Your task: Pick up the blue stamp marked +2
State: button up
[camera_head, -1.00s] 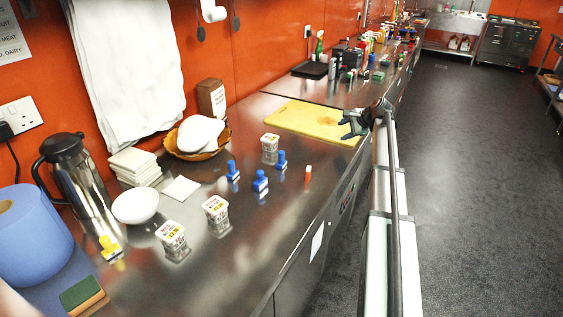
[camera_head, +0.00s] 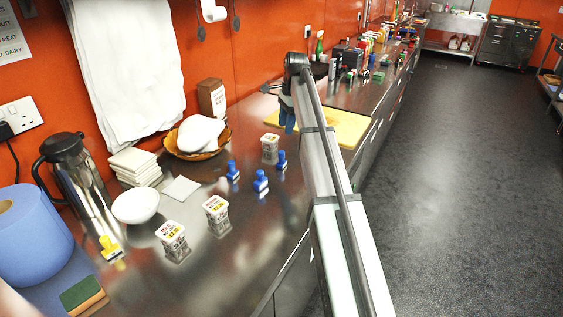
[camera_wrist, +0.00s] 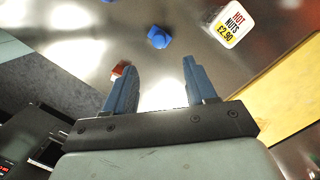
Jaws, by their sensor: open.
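Three blue stamps stand on the steel counter in the head view: a left one (camera_head: 233,171), a front one (camera_head: 261,182) and a right one (camera_head: 281,160). Their markings are too small to read, so I cannot tell which is +2. In the wrist view one blue stamp (camera_wrist: 158,38) lies beyond my fingertips, a little left of a tub, and another blue piece (camera_wrist: 108,1) is cut off by the top edge. My gripper (camera_wrist: 156,67) is open and empty, above the counter and apart from the stamps. In the head view its blue fingers (camera_head: 289,119) show near the yellow board, partly hidden by my arm.
A Hot Nuts tub (camera_wrist: 231,26) stands near the stamp. An orange-red piece (camera_wrist: 118,69) shows beside my left finger. Two more tubs (camera_head: 171,236) (camera_head: 215,208) stand in front. The yellow board (camera_head: 349,126) lies behind. Bare counter lies right of the stamps.

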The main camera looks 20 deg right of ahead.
aim_at(282, 153)
jog(key=f, duration=0.4)
jog(key=a+f, duration=0.1)
jog(key=f, duration=0.3)
jog(key=a+f, duration=0.1)
jog(key=f, duration=0.3)
jog(key=shift+s+f, duration=0.2)
jog(key=shift+d, duration=0.1)
jog(key=shift+c, duration=0.4)
grip_shut()
